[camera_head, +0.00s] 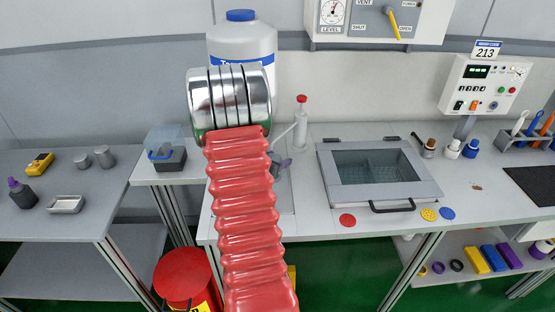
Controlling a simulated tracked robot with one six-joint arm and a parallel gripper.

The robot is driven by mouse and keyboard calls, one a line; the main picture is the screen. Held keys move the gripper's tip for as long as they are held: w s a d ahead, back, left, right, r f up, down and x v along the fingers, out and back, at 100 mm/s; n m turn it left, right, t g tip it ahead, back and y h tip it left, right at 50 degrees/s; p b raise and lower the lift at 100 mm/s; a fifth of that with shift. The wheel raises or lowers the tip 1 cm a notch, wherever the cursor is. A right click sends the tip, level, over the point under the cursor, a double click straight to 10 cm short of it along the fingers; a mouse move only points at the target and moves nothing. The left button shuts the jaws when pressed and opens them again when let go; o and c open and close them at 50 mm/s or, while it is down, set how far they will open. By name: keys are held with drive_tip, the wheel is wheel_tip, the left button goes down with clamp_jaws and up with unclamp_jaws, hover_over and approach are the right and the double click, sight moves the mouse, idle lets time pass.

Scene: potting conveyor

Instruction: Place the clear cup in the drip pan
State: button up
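I cannot pick out a clear cup for certain. A see-through shape with a blue band (163,153) shows on a grey block at the left end of the main bench, but I cannot tell whether it is the cup. A small shallow metal tray (66,204), possibly the drip pan, lies on the left table. My red ribbed arm with its silver ringed end rises through the middle of the view. My gripper's fingers cannot be made out. Part of the bench behind the arm is hidden.
A white jug with a blue cap (241,48) stands behind my arm. A glass-lidded box (380,169) is on the bench, with colored discs in front. A dark bottle (22,193) stands left of the tray. A red bin (184,275) stands below the bench.

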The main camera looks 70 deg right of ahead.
drive_tip(key=o, duration=0.4)
drive_tip(key=shift+o, duration=0.3)
drive_tip(key=shift+r, duration=0.1)
drive_tip(key=v, duration=1.2)
drive_tip(key=shift+s, duration=0.1)
idle(0.6)
